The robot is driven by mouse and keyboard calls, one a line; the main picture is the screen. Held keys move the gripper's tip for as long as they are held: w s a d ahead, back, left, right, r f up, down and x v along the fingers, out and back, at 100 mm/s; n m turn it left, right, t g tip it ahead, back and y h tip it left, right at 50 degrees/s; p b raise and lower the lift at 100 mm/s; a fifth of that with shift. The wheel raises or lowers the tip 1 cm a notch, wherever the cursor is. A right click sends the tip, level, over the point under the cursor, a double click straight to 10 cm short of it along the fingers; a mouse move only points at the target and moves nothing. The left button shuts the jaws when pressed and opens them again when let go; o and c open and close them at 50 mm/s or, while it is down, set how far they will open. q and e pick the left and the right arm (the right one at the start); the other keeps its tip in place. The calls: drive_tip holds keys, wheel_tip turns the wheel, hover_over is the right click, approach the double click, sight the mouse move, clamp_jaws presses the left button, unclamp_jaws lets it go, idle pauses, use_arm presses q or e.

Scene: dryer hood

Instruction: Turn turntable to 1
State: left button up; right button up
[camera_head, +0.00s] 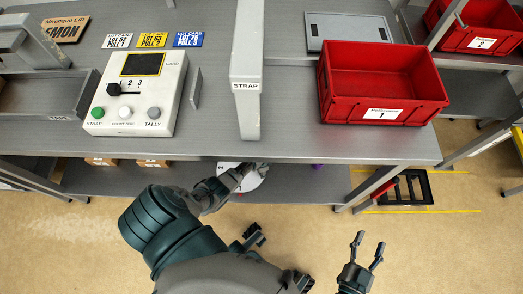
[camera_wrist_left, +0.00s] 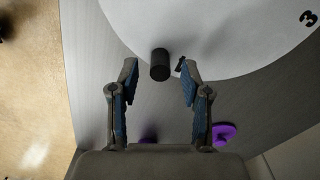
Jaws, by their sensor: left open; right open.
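The turntable (camera_wrist_left: 225,40) is a white disc on the lower grey shelf, and it is cut off by the top of the left wrist view. A black "3" (camera_wrist_left: 310,18) is printed near its right edge. A short black peg (camera_wrist_left: 160,64) stands near its rim. My left gripper (camera_wrist_left: 160,82) is open, and its fingertips lie to either side of the peg with gaps. In the head view my left gripper (camera_head: 243,178) reaches under the bench edge, and only a sliver of the turntable (camera_head: 256,183) shows. My right gripper (camera_head: 368,250) is open and empty over the floor.
The grey bench top (camera_head: 290,140) overhangs the shelf. A box with a dial and buttons (camera_head: 137,90), a "STRAP" post (camera_head: 246,100) and a red bin (camera_head: 380,85) stand on it. A purple thing (camera_wrist_left: 223,133) lies near the left gripper. Open floor is at lower right.

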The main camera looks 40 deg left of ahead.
use_arm(q)
wheel_tip(320, 180, up, 10)
drive_tip(key=shift+f, duration=0.15)
idle(0.7)
